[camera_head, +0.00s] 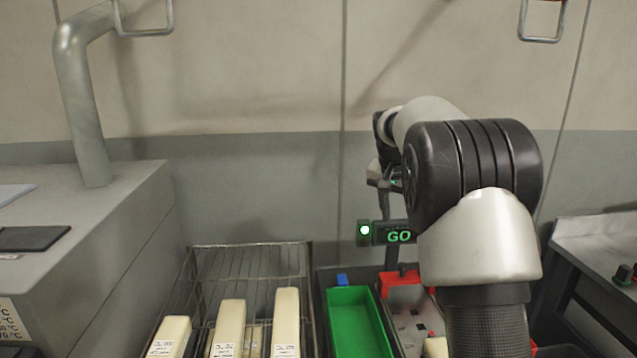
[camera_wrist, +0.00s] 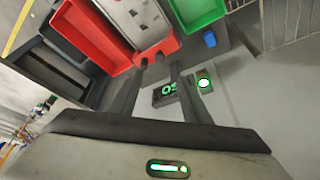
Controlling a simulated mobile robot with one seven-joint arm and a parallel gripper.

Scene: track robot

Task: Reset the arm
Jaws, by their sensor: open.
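My arm is raised and bent at the right of the head view, in front of the wall. My gripper shows only in part behind the arm in the head view (camera_head: 384,180). In the wrist view, my gripper (camera_wrist: 160,66) has its two fingers apart with nothing between them. The fingers point toward the red bin (camera_wrist: 98,35), the green bin (camera_wrist: 193,14) and the lit GO sign (camera_wrist: 170,93). I cannot tell how far the fingertips are from these things.
Several cream blocks with labels (camera_head: 229,325) lie on a wire rack (camera_head: 250,262). The green bin (camera_head: 352,320) and a red bin (camera_head: 402,277) stand right of it. The GO sign (camera_head: 398,236) glows green behind. A grey cabinet (camera_head: 130,240) stands left, a bench (camera_head: 595,235) right.

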